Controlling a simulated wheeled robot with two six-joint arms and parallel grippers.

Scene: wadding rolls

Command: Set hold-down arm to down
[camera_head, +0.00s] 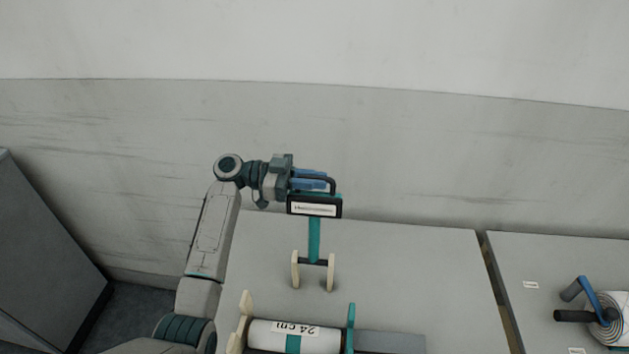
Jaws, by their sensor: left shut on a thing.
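The hold-down arm (314,238) is a teal bar that rises from a dark pivot between two cream brackets (295,270) on the grey table. It stands up, with a dark crosspiece carrying a white label (314,210) at its top end. My left gripper (318,182), with blue fingers, is shut on the dark handle (333,186) above the crosspiece. A white roll (270,337) marked "24 cm" lies in front of the brackets, between a cream support and a teal disc. My right gripper is not in view.
A second grey table (510,275) stands to the right across a narrow gap. It bears a striped roll (606,325) with a blue crank (592,295). A grey cabinet (45,250) is at the far left. A plain wall is behind.

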